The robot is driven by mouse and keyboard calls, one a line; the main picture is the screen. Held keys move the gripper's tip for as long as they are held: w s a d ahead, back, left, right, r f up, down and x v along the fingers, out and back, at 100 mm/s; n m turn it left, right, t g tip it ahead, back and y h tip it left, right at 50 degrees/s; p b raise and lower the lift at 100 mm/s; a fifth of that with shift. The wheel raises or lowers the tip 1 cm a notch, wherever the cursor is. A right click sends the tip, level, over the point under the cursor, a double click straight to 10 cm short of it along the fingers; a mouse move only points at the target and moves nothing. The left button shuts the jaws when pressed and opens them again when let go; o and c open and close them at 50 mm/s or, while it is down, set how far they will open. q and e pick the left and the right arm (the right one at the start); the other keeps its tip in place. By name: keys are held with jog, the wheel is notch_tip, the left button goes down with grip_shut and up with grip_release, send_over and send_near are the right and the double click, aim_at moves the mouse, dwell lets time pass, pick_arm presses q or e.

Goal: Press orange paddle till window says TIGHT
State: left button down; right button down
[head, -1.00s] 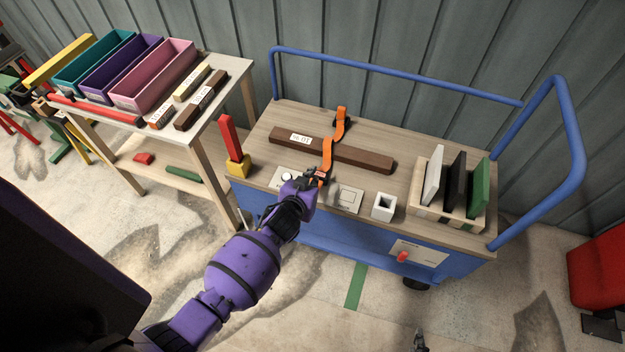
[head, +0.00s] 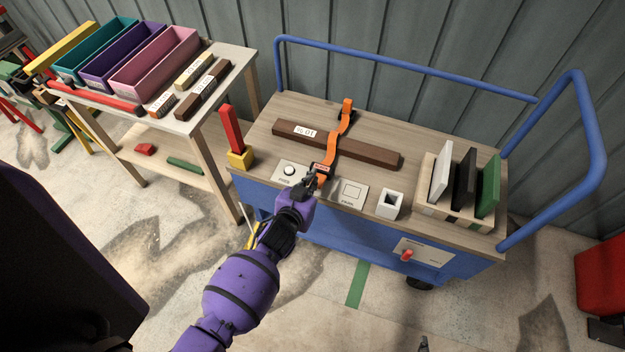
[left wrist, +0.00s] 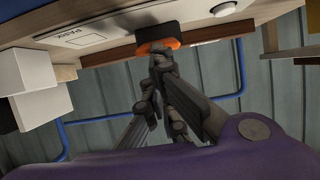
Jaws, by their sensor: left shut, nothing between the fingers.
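An orange strap (head: 336,148) lies across a brown beam (head: 370,154) on the cart top. At its near end is a dark buckle (head: 320,169) with a small red-and-white window, too small to read. The orange paddle (left wrist: 158,46) shows in the left wrist view, right at my left gripper's fingertips (left wrist: 160,62). The fingers are shut with nothing between them and look in contact with the paddle or very near it; I cannot tell which. In the head view my left gripper (head: 312,184) is at the near side of the buckle and hides part of it. My right gripper is not in view.
A white round button (head: 289,171) and a marked plate (head: 350,192) flank the gripper. A white square cup (head: 390,204) and a rack of upright panels (head: 452,205) stand to the right. A red post in a yellow block (head: 240,160) stands left. Blue rails edge the cart.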

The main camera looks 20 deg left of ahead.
pick_arm(q)
jog(key=shift+w+d+r+p, duration=0.2)
jog(key=shift+w+r+p, duration=0.2)
jog(key=shift+r, duration=0.3)
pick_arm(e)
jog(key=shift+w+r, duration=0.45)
pick_arm(q)
jog(key=shift+s, duration=0.15)
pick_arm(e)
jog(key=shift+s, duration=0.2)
